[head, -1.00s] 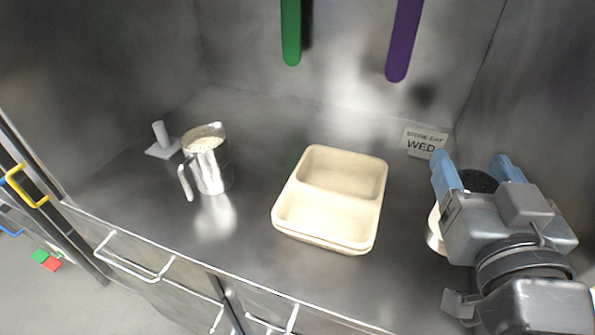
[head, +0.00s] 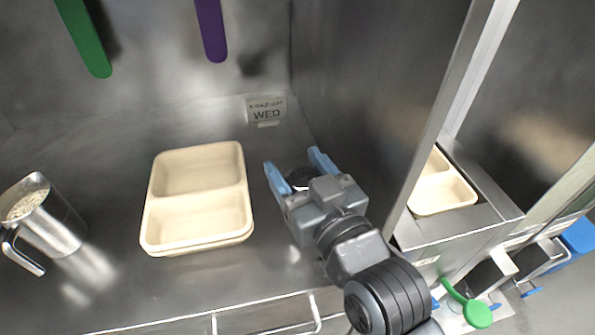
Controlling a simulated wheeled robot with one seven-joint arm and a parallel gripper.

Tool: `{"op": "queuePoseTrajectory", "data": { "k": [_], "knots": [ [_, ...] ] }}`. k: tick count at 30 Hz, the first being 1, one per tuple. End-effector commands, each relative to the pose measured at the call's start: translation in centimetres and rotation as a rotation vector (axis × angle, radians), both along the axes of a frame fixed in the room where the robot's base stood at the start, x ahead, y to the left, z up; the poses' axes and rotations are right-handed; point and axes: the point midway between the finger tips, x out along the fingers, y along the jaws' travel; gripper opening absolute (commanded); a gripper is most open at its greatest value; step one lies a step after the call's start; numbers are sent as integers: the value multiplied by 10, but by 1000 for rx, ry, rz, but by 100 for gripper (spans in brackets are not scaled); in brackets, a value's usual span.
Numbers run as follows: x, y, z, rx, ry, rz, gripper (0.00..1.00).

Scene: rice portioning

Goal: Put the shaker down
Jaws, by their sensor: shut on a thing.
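My gripper (head: 292,162) is at the middle right of the head view, over the steel counter, just right of the tan tray. Its blue fingers are closed on the shaker (head: 300,179), one on each side. Only a small dark and whitish part of the shaker shows between the fingers. My gripper hides the rest, so I cannot tell whether its base touches the counter.
A tan two-compartment tray (head: 246,228) stands left of my gripper. A metal pitcher of rice (head: 58,228) is at the far left. A WED sign (head: 266,108) is behind. A steel side wall (head: 385,90) rises close on the right; another tan tray (head: 455,195) lies beyond it.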

Motion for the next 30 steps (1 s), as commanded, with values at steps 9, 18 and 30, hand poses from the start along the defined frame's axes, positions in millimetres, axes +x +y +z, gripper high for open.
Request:
{"op": "queuePoseTrajectory", "data": {
  "k": [9,18,30],
  "knots": [
    [0,0,-11,2,-1,0,18],
    [0,0,-18,1,0,0,18],
    [0,0,-23,1,0,0,73]
  ]
}}
